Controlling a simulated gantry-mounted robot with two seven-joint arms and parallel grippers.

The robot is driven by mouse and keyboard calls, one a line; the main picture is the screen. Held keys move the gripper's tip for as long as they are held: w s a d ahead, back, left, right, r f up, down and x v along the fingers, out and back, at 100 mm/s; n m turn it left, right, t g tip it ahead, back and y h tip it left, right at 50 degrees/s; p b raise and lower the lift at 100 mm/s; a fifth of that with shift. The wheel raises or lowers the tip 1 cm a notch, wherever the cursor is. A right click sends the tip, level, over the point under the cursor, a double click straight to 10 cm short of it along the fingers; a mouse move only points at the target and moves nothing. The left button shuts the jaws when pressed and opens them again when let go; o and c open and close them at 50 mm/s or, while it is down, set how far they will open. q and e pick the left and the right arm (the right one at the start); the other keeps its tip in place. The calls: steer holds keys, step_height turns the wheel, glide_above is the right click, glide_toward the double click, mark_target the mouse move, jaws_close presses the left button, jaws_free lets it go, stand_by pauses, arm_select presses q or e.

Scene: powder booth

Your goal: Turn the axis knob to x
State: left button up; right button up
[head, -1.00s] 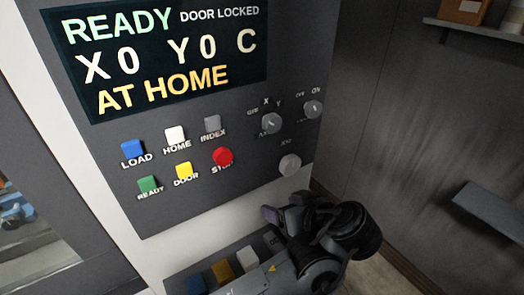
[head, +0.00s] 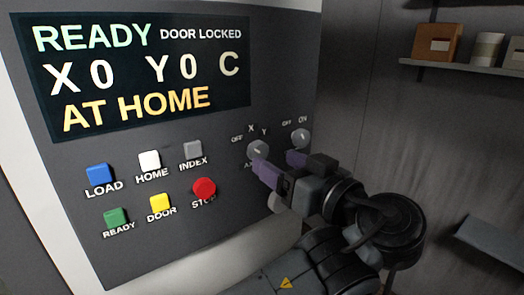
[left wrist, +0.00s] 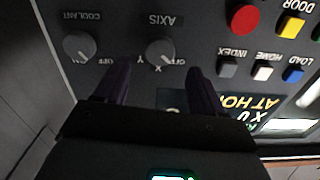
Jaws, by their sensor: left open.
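The axis knob (head: 258,149) is a round grey knob on the dark control panel (head: 115,145), with OFF, X and Y marked around it. It also shows upside down in the left wrist view (left wrist: 160,51), with AXIS lettered beside it. My right gripper is out of view.
The coolant knob (left wrist: 79,46) is close beside the axis knob. A red stop button (head: 204,190) and several coloured buttons lie left of it. The display (head: 140,70) reads READY, DOOR LOCKED, X0 Y0 C, AT HOME. A shelf (head: 465,68) with containers is at the upper right.

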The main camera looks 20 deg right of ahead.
mark_target(262, 152)
arm_select(q)
steer(key=shift+p+x, duration=0.5)
steer(key=shift+x, duration=2.55)
steer(key=c, duration=1.1)
steer(key=shift+o, duration=0.2)
steer(key=shift+f+m+b, duration=0.15)
steer(key=shift+m+b, duration=0.85)
steer(key=shift+b, duration=0.3)
steer(key=shift+d+m+b, duration=0.1)
steer(key=shift+m+b, duration=0.8)
steer(key=shift+m, duration=0.3)
steer(key=m+b, duration=0.1)
steer(key=m, duration=0.1)
steer(key=shift+m, duration=1.6)
